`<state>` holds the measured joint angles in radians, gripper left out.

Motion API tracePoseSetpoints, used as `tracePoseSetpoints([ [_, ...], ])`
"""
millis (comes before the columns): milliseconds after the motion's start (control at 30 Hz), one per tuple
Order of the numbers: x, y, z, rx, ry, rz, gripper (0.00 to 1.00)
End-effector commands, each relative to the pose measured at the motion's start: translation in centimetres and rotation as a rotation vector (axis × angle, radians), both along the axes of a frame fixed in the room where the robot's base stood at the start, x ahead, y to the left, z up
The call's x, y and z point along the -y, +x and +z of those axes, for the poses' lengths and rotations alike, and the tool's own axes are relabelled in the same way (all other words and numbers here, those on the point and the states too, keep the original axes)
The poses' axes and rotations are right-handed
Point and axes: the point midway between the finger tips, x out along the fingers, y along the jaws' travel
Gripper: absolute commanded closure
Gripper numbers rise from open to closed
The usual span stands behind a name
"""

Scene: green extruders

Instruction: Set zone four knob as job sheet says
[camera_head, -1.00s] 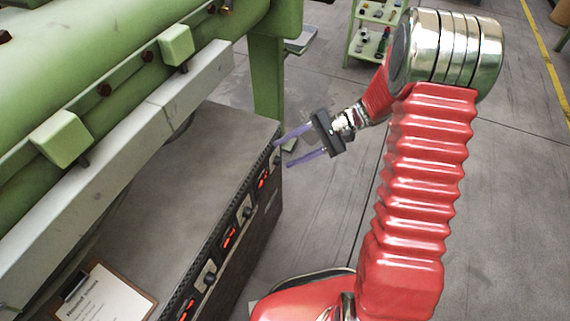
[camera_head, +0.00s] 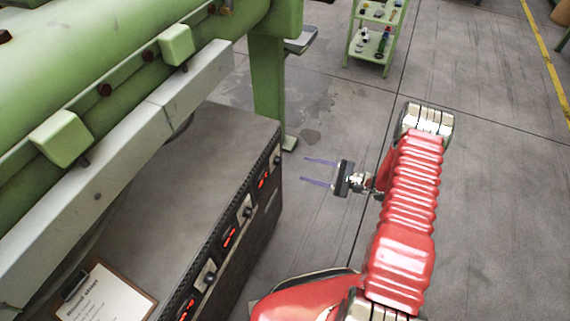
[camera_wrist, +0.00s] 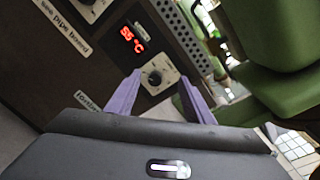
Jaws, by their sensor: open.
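My gripper (camera_head: 303,170) is open and empty, its two purple fingers pointing left toward the dark control cabinet (camera_head: 262,220), with a gap between them and its face. In the wrist view a knob (camera_wrist: 155,76) with a pale dial plate shows between the fingertips, apart from them. Above it a red display (camera_wrist: 132,38) reads what looks like 55 °C. The head view shows a row of knobs, including a far one (camera_head: 277,160), a middle one (camera_head: 247,211) and a near one (camera_head: 209,279). I cannot read zone numbers. The job sheet (camera_head: 103,300) lies on a clipboard; its small text is unreadable.
The green extruder (camera_head: 100,70) overhangs the cabinet, with a green leg (camera_head: 267,90) behind. A green shelf cart (camera_head: 372,40) stands far back. Floor right of the cabinet is clear.

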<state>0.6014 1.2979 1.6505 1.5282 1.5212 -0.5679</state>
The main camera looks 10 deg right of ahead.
Motion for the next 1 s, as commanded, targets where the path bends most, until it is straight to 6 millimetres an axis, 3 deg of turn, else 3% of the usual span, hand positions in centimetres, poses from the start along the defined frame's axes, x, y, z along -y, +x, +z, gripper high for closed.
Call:
tracePoseSetpoints([
  [100,1.1,-0.4,-2.8,-0.004,0.040,-0.070,0.52],
  [300,2.1,-0.6,-4.8,0.000,0.068,-0.131,0.52],
  [767,1.9,-0.4,-4.9,0.001,0.070,-0.135,0.52],
  [1000,0.3,0.9,-4.9,0.001,0.071,-0.132,0.52],
])
